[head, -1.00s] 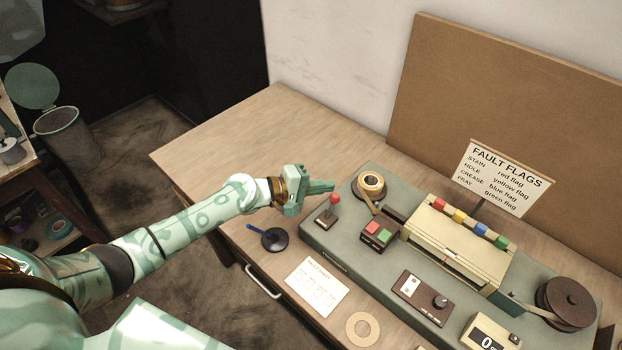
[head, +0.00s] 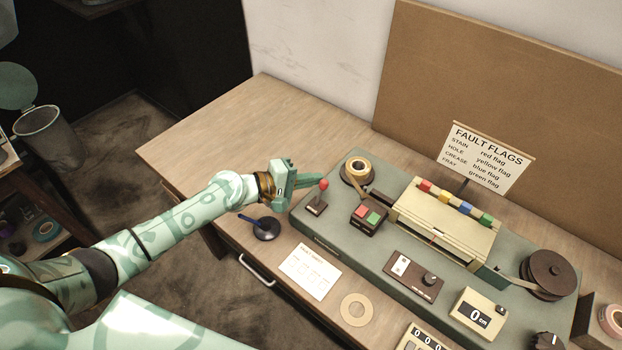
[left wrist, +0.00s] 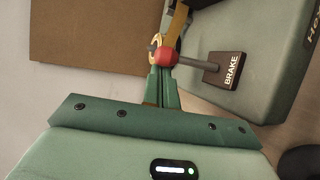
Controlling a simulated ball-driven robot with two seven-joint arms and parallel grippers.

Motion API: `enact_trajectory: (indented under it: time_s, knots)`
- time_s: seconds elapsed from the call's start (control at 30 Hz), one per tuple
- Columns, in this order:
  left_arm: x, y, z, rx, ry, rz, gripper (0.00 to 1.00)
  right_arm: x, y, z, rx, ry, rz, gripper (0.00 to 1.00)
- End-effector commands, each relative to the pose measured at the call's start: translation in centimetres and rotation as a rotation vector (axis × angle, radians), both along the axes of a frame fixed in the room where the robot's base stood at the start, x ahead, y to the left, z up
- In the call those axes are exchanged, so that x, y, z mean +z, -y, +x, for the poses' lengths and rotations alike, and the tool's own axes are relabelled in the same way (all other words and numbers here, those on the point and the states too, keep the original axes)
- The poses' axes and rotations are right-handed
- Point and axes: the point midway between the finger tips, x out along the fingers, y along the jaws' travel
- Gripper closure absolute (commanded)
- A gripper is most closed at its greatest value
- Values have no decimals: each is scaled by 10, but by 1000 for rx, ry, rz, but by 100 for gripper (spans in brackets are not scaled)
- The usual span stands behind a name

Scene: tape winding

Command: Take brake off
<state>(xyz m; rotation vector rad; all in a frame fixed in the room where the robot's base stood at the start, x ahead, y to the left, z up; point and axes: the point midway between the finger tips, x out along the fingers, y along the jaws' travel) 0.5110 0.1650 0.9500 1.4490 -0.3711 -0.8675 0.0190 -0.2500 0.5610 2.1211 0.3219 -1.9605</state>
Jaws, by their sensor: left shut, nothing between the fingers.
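The brake lever is a grey rod with a red ball knob (head: 323,184) on a dark base, at the left end of the grey-green machine (head: 345,258). In the left wrist view the red knob (left wrist: 167,57) is at the fingertips, and its base plate (left wrist: 229,70) reads BRAKE. My left gripper (head: 312,182) is shut and empty, its fingertips right beside the knob. Whether they touch it I cannot tell. My right gripper is in neither view.
Behind the lever stands a tape roll (head: 357,170). A box with red and green buttons (head: 369,215) is to its right. A black disc with a blue handle (head: 266,229) lies on the table in front. The table's left part (head: 225,130) is clear.

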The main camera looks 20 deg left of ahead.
Motion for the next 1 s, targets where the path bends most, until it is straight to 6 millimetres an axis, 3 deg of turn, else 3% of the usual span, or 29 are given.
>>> enact_trajectory:
  time_s: [1.0]
  knots:
    - [1, -3, -7, 0, 0, 0, 100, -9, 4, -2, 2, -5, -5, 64]
